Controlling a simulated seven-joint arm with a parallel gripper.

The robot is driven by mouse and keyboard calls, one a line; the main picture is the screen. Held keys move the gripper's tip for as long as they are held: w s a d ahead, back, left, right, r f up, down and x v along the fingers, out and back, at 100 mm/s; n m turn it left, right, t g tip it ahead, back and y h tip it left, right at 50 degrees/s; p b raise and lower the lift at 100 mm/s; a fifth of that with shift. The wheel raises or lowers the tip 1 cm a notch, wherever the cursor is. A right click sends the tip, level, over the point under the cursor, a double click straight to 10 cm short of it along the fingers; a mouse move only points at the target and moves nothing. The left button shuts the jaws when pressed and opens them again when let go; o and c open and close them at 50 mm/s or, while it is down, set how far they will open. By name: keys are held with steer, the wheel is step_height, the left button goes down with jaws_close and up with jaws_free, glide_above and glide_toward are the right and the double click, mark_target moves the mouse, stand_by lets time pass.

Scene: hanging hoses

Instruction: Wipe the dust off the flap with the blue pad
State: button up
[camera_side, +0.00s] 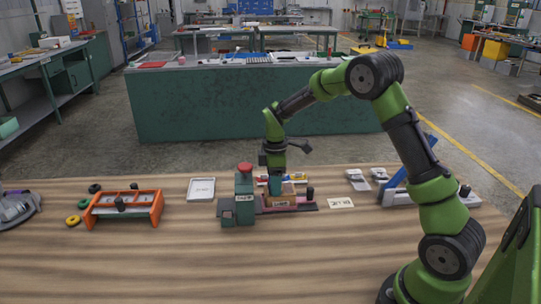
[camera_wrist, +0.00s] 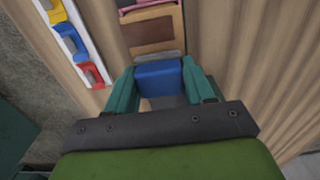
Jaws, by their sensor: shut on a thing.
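My gripper (camera_wrist: 160,82) has teal fingers shut on the sides of a blue pad (camera_wrist: 159,74) in the wrist view. In the wrist view a tan panel with a darker brown patch (camera_wrist: 151,31) lies just beyond the pad. This may be the flap, but I cannot be sure. I cannot tell whether the pad touches the surface under it, and the pad is mostly hidden in the side view.
A green fixture with a red knob (camera_side: 244,196) stands left of my gripper. A white rack with coloured clips (camera_wrist: 75,42) lies beside the panel. The front table is clear.

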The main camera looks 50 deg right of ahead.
steer(key=shift+s+d, duration=0.65)
steer(key=shift+s, duration=0.05)
step_height(320, 180, up, 8)
stand_by(0.5)
